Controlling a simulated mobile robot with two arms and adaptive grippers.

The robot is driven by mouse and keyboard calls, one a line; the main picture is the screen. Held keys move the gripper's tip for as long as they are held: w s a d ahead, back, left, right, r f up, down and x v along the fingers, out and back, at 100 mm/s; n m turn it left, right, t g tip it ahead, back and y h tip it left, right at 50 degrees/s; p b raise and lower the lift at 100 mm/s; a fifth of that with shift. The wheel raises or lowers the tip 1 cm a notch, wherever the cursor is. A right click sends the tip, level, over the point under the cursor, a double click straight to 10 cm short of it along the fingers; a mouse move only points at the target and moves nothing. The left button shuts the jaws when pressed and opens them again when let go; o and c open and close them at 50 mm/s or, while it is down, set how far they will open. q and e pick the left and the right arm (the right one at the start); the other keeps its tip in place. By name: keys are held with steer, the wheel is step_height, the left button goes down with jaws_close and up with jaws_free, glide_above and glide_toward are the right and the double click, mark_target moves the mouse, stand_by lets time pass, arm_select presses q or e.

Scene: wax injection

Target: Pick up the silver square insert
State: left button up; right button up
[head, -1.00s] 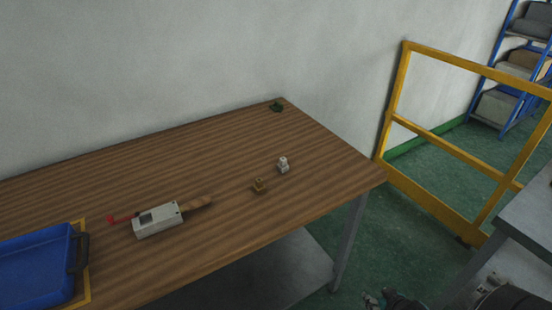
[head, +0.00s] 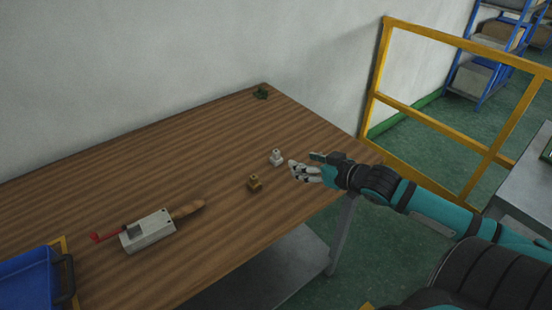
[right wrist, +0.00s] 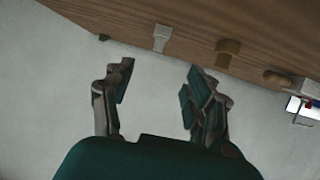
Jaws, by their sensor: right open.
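The silver square insert (head: 276,157) stands upright on the wooden table toward its right end. It also shows in the right wrist view (right wrist: 161,37), ahead of the fingers. A brass-coloured insert (head: 254,182) stands just left of and nearer than it, and shows in the right wrist view (right wrist: 228,50). My right gripper (head: 297,172) is open and empty, with its fingertips close to the right of the silver insert and apart from it. In the right wrist view its two fingers (right wrist: 158,88) are spread wide. My left gripper is not in view.
A grey box with a red handle (head: 148,231) and a wooden-handled tool (head: 188,209) lie on the wooden table (head: 120,180). A blue tray (head: 28,285) is at the left. A small green object (head: 261,93) is at the far corner. A yellow railing (head: 440,118) stands at the right.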

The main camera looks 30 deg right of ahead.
glide_toward(278, 154)
steer(key=shift+x, duration=1)
steer(key=x, duration=0.3)
steer(key=shift+a, duration=0.1)
steer(key=shift+w+a+f, duration=0.1)
steer(key=shift+w+f, duration=0.1)
steer(key=shift+w, duration=0.2)
steer(key=x, duration=0.4)
steer(key=shift+w, duration=0.35)
steer(key=shift+w+f, duration=0.1)
steer(key=shift+w, duration=0.1)
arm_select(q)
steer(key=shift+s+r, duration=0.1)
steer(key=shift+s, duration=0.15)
arm_select(e)
steer(key=shift+s, duration=0.1)
steer(key=shift+c, duration=0.4)
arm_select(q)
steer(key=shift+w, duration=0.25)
arm_select(e)
jaws_close()
